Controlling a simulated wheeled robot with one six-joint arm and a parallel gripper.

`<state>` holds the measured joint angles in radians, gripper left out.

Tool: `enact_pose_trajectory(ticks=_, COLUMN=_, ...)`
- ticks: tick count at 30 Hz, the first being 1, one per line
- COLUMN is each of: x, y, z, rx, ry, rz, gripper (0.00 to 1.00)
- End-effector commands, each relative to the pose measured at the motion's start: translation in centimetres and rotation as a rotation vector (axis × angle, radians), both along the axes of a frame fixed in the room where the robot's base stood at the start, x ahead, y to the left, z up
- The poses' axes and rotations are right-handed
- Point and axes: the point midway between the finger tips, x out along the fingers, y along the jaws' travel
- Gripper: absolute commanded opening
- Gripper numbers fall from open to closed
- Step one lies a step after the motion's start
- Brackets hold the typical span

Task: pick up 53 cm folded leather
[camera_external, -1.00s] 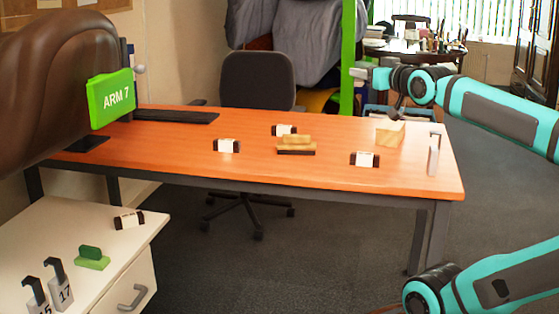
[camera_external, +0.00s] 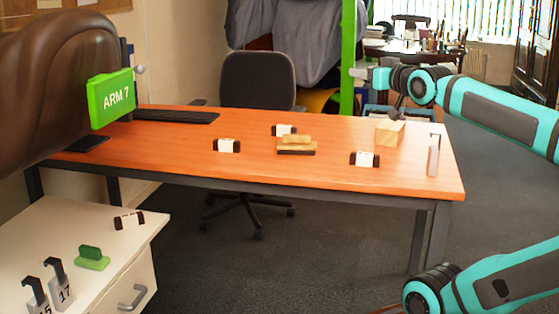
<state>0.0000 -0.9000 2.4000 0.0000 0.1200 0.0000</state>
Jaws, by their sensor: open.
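Several dark folded leather pieces with white labels are in view; the label text is too small to read, so I cannot tell which is 53 cm. On the orange desk (camera_external: 330,178), one leather piece (camera_external: 227,146) lies left of centre, a second leather piece (camera_external: 280,130) lies behind the middle, and a third leather piece (camera_external: 365,159) lies at the right. Another leather piece (camera_external: 129,221) lies on the white cabinet. My gripper (camera_external: 355,73) is open and seems empty, raised above and beyond the desk's back edge, apart from all of these pieces.
A wooden brush-like block (camera_external: 296,145) sits mid-desk. A pale wooden block (camera_external: 389,134) and an upright metal piece (camera_external: 433,156) stand at the right. A brown saddle (camera_external: 50,85) fills the left. A green block (camera_external: 91,258) and tags 15 and 17 (camera_external: 60,288) are on the cabinet.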

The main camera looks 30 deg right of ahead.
Motion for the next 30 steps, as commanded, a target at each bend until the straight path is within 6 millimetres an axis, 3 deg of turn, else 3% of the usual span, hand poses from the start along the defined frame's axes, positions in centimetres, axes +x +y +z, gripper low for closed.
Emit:
enact_pose_trajectory(ticks=3, x=0.0, y=0.0, z=0.0, rx=0.000, ry=0.000, rz=0.000, gripper=0.52)
enact_pose_trajectory(ticks=14, x=0.7, y=-0.1, z=0.3, rx=-0.009, ry=0.017, rz=-0.002, gripper=0.52)
enact_pose_trajectory(ticks=20, x=4.6, y=-0.4, z=2.1, rx=-0.060, ry=0.109, rz=-0.004, gripper=0.52)
enact_pose_trajectory(ticks=30, x=13.6, y=-1.4, z=4.6, rx=-0.177, ry=0.320, rz=0.009, gripper=0.52)
